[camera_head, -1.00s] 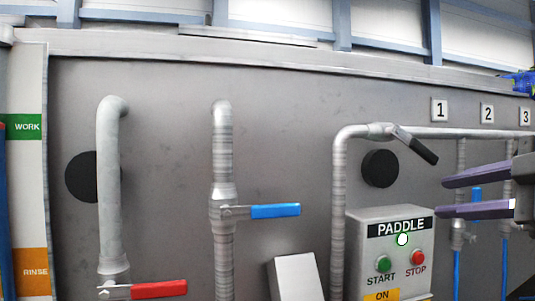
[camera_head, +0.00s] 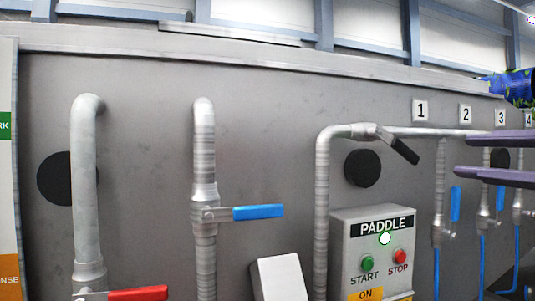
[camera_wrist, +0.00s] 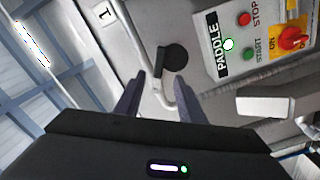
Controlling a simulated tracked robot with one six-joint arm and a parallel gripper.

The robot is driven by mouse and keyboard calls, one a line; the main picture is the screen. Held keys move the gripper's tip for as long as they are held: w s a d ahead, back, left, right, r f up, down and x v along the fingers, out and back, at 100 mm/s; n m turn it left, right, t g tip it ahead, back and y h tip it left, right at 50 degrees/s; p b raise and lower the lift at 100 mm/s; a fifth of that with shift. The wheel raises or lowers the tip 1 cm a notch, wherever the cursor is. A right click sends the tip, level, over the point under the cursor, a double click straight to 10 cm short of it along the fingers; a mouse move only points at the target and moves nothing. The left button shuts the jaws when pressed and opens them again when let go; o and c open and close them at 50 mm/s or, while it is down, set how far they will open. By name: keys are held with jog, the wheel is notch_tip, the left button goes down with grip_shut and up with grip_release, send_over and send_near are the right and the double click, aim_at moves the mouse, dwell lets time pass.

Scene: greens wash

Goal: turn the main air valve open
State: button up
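A valve with a black lever (camera_head: 405,151) sits at the top bend of a grey pipe (camera_head: 430,133), left of the number 1 plate. The lever slants down to the right, at an angle to the horizontal pipe. In the wrist view the lever (camera_wrist: 160,62) shows ahead, near the black disc. My gripper (camera_head: 462,156) is at the right of the head view, its two purple fingers apart and empty. It is right of the lever and not touching it. In the wrist view the fingers (camera_wrist: 158,88) point toward the lever and pipe with a gap between them.
The PADDLE box (camera_head: 375,250) with START and STOP buttons stands below the lever. A blue-handled valve (camera_head: 258,212) and a red-handled valve (camera_head: 138,293) are to the left. Thin branch pipes with blue levers (camera_head: 455,203) hang at the right. A black disc (camera_head: 362,168) is on the wall.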

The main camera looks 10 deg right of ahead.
aim_at(409, 153)
jog(key=shift+w+a, duration=0.3)
jog(key=shift+w, duration=1.8)
jog(key=shift+w+a, duration=0.3)
jog(key=shift+w, duration=1.85)
jog(key=shift+w+a, duration=0.3)
jog(key=shift+w, duration=1.8)
grip_shut()
jog(key=shift+a, duration=0.2)
jog(key=shift+d, duration=0.1)
